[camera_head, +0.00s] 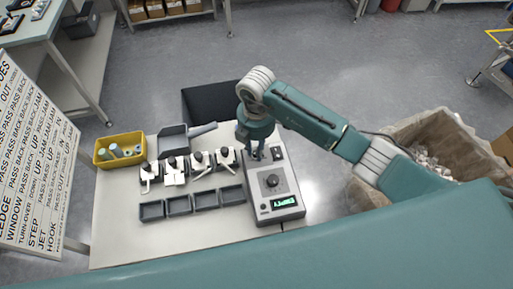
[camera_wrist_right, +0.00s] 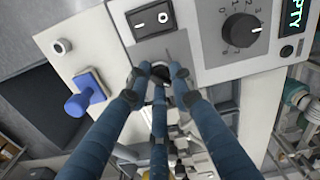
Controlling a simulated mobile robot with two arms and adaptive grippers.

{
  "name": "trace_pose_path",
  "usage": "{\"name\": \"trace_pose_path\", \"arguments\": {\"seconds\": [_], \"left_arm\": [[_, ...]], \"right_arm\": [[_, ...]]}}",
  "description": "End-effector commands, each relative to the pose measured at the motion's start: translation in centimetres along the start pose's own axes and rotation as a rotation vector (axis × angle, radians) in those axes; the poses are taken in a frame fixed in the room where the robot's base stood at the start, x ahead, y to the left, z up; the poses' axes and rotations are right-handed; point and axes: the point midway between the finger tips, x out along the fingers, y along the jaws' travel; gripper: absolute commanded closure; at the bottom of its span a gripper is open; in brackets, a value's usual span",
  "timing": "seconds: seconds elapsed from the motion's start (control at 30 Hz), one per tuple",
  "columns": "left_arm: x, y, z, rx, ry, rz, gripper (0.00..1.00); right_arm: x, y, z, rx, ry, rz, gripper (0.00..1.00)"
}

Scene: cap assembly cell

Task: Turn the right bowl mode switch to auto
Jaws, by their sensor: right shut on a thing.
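The grey control box (camera_head: 286,172) stands at the right end of the white table, with a dial and a lit green display on its top. My right gripper (camera_head: 257,152) is at the far end of this box. In the right wrist view, my right gripper (camera_wrist_right: 161,80) has its fingers closed around a small dark switch knob (camera_wrist_right: 160,70) on a grey plate, beside a black rocker switch (camera_wrist_right: 151,19). The fingers cover most of the knob, so its setting cannot be read. My left gripper is not in view.
On the table (camera_head: 118,238) are a yellow bin (camera_head: 103,161), a grey scoop (camera_head: 173,141), several small trays and white fixtures. A large bin (camera_head: 400,140) stands to the right.

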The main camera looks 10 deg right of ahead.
Motion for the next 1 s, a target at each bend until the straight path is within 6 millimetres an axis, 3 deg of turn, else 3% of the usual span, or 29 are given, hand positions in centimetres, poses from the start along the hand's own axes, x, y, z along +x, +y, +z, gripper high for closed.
{"name": "trace_pose_path", "arguments": {"seconds": [0.37, 1.0], "left_arm": [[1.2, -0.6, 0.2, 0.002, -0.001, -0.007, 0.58], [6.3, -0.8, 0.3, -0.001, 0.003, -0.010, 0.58]], "right_arm": [[0.1, 0.1, 0.0, -0.144, -0.001, 0.002, 1.00], [0.3, 0.2, 0.1, -0.734, -0.004, 0.004, 1.00]]}}
